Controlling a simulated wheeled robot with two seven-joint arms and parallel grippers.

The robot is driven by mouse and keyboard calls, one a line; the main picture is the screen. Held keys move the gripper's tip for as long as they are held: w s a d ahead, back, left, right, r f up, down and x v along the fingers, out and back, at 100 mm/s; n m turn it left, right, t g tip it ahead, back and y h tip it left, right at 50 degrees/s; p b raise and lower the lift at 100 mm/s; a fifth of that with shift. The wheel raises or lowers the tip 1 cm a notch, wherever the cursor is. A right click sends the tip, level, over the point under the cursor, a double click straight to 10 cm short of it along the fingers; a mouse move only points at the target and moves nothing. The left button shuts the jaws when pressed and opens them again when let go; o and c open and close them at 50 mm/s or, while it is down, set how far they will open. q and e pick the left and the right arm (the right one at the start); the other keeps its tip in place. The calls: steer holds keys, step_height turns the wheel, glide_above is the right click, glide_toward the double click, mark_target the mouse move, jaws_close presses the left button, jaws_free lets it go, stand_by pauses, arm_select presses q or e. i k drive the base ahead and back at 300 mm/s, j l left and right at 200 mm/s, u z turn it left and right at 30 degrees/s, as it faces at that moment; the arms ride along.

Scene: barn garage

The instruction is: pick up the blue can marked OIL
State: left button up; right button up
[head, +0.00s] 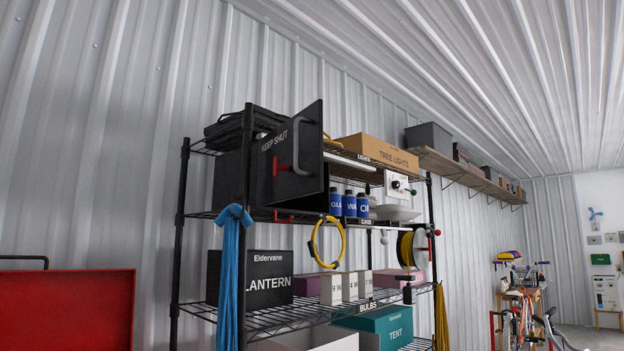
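Three small blue cans with dark caps stand in a row on the middle shelf of a black wire rack (180,235). The rightmost blue can (363,206) shows the letters "OI"; the end of its word is out of sight. The middle can (350,205) reads "WA" and the left can (336,204) reads "GLU". The shelf edge below them carries a "CANS" label (368,222). Neither of my grippers is in view.
A black "KEEP SHUT" door (297,150) juts out left of the cans. A pale bowl (397,213) stands to their right. A yellow cable loop (318,250), a cord reel (405,250) and a blue rope (230,280) hang at the rack's front. A red cabinet (68,305) stands lower left.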

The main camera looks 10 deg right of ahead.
mark_target(361, 201)
steer(key=i+l, duration=0.75)
steer(key=l, duration=0.2)
